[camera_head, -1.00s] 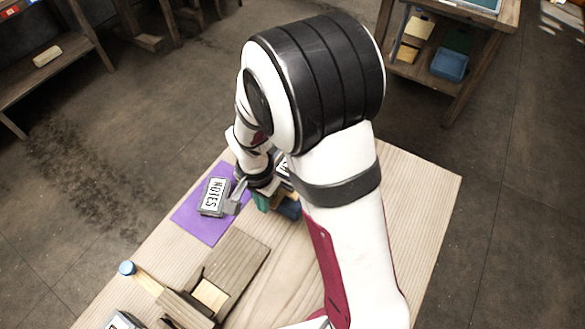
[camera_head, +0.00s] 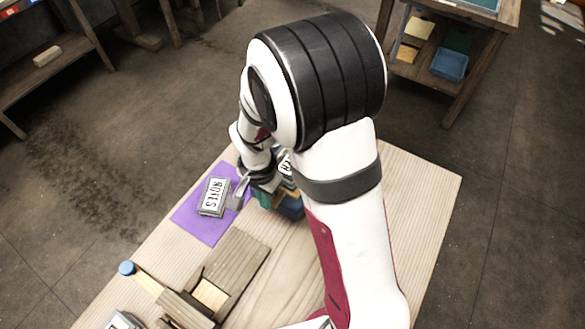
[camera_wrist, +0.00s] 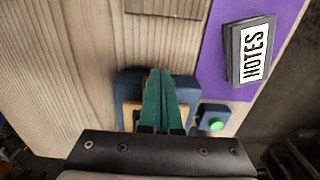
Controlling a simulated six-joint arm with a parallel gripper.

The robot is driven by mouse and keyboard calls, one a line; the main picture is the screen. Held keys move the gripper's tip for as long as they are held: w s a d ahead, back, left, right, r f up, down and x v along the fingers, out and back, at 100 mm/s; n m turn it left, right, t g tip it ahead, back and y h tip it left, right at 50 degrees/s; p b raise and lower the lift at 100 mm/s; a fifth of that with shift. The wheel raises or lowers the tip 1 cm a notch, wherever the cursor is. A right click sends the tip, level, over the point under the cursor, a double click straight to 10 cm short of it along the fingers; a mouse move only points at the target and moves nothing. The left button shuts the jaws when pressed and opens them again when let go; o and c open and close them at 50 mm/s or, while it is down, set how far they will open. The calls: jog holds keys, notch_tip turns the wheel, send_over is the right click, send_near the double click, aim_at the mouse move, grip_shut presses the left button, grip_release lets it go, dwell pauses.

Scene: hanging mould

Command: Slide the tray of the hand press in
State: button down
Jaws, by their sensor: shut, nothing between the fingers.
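A brown wooden piece that looks like the hand press (camera_head: 238,262) lies at the lower left of the table in the head view. A pale wooden slab, apparently its tray (camera_head: 209,295), shows in a gap at its near side. A pale bar with a blue knob (camera_head: 127,268) sticks out to its left. In the wrist view my gripper (camera_wrist: 161,73) has green fingers, closed together and empty, over a navy block (camera_wrist: 130,88). My gripper is beyond the wooden piece, away from the slab. My arm hides part of the table.
A grey box marked NOTES (camera_head: 214,197) lies on a purple mat (camera_head: 204,231) left of my gripper. A small blue box with a green button (camera_wrist: 216,124) sits beside the navy block. The right side of the table (camera_head: 424,190) is clear.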

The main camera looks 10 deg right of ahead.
jog(key=shift+w+d, duration=4.35)
jog(key=shift+d, duration=0.05)
jog(key=shift+s+a+r, duration=0.1)
jog(key=shift+r, duration=1.4)
jog(key=shift+s+a, duration=1.05)
notch_tip(320, 180, up, 9)
jog(key=s+a+r+n+y, duration=0.1)
jog(key=s+r, duration=0.1)
jog(key=s, duration=1.1)
jog(key=s+a+r+n, duration=0.1)
jog(key=s+r+n, duration=0.1)
jog(key=s, duration=1)
jog(key=shift+s+a+y, duration=0.25)
jog(key=shift+s+y, duration=0.15)
